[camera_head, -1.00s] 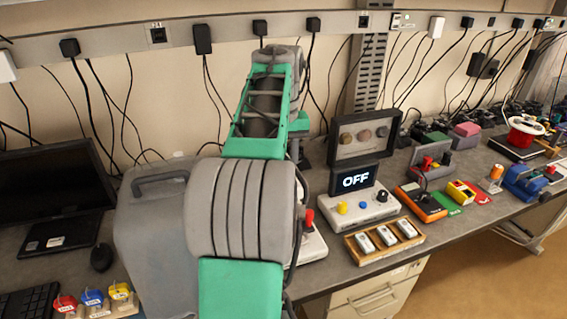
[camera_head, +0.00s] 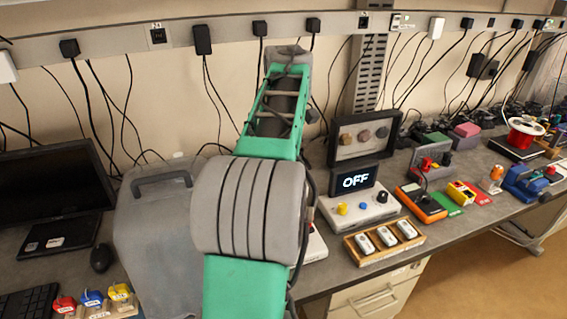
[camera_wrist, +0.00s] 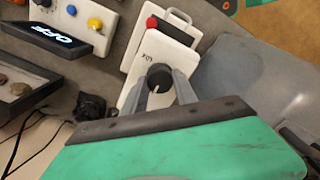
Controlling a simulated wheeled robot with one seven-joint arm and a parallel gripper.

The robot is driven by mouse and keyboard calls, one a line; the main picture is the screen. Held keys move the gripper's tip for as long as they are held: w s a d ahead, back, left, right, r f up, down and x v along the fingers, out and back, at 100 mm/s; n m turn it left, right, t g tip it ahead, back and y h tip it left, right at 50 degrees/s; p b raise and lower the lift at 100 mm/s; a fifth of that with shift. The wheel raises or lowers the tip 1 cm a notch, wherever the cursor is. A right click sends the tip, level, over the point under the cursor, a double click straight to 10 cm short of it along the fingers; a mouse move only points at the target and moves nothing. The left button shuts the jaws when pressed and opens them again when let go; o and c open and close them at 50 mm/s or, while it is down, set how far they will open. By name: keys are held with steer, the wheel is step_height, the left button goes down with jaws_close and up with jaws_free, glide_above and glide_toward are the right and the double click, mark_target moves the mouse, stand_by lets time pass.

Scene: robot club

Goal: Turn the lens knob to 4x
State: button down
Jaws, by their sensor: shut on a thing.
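The lens knob (camera_wrist: 160,77) is a dark round knob with a pale pointer line, on a white panel (camera_wrist: 147,49) in the wrist view. Small print sits above the knob, too small to read surely. My gripper (camera_wrist: 161,86) has its two grey fingers on either side of the knob and is shut on it. The pointer line faces down in the picture, toward my gripper's base. In the head view my arm hides the knob and gripper, and only a white edge of the device (camera_head: 314,246) shows.
A control box with an OFF screen (camera_head: 356,181) stands right of my arm, with a wooden tray (camera_head: 372,259) in front. A framed display (camera_head: 336,146) stands behind. A grey case (camera_wrist: 245,85) is close beside my gripper. A monitor (camera_head: 50,185) is at left.

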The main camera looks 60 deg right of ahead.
steer(key=shift+n, duration=0.6)
steer(key=c, duration=1)
jaws_free()
steer(key=shift+o, duration=0.2)
step_height(320, 180, up, 8)
steer(key=p, duration=0.7)
steer(key=shift+f, duration=0.1)
